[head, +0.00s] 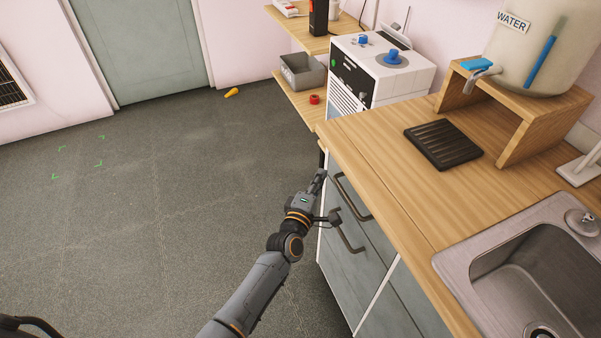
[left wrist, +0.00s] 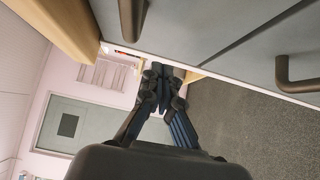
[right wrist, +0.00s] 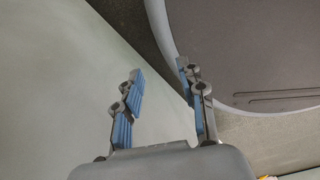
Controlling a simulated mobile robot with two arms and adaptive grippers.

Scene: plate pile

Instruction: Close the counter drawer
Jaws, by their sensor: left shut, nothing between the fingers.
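The counter drawer (head: 374,230) has a grey front and a dark bar handle (head: 352,197), just under the wooden worktop. The grey front also shows in the left wrist view (left wrist: 185,25). It looks nearly flush with the cabinet, but I cannot tell whether a small gap remains. My left gripper (head: 321,177) is shut and empty, beside the left end of the drawer front; its fingertips show together in the left wrist view (left wrist: 165,75). Contact with the front is unclear. My right gripper (right wrist: 160,75) is open and empty, out of the head view.
A second dark handle (head: 348,238) is on the grey front below. The worktop (head: 400,180) carries a black rack (head: 443,146), a water-tank stand (head: 530,128) and a metal sink (head: 520,275). The floor (head: 170,190) to the left is mostly clear, with a small yellow item (head: 232,92).

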